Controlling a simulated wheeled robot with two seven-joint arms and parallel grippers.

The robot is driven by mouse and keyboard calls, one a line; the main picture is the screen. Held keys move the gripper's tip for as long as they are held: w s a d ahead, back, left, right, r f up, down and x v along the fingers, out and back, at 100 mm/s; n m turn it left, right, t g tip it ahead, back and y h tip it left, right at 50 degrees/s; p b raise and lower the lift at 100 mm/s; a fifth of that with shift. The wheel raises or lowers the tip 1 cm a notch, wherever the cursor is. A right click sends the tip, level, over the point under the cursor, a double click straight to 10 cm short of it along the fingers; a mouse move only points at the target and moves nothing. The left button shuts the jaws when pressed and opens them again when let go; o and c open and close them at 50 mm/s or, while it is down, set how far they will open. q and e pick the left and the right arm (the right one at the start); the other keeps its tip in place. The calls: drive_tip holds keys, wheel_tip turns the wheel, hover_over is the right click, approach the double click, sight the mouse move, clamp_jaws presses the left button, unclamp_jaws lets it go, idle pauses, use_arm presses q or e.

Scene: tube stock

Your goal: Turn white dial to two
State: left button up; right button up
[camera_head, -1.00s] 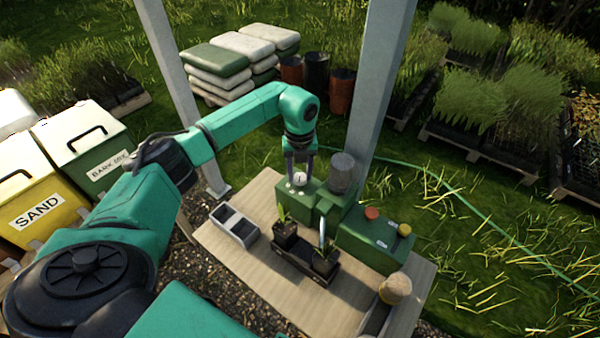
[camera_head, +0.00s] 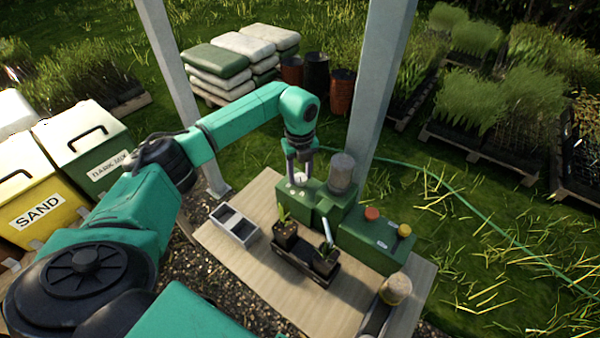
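The white dial (camera_head: 299,178) sits on top of the left end of the green machine (camera_head: 318,200) on the wooden bench. It is small, and its marks and pointer cannot be read from here. My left gripper (camera_head: 299,172) comes down from above with its fingers around the dial. The fingers partly hide it, and I cannot tell whether they press on it. My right gripper is not in view.
A grey cylinder (camera_head: 342,173), a red knob (camera_head: 372,214) and a yellow knob (camera_head: 404,230) stand on the machine. Potted seedlings (camera_head: 286,233) stand in a black tray in front. A grey divided box (camera_head: 234,226) is to the left. Posts (camera_head: 382,75) rise behind.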

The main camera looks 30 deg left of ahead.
sight(300, 176)
use_arm(q)
drive_tip(key=o, duration=0.4)
drive_tip(key=shift+r, duration=0.1)
drive_tip(key=shift+c, duration=0.2)
drive_tip(key=shift+r, duration=0.45)
wheel_tip(300, 176, up, 14)
drive_tip(key=b, duration=0.3)
drive_tip(key=shift+f, duration=0.15)
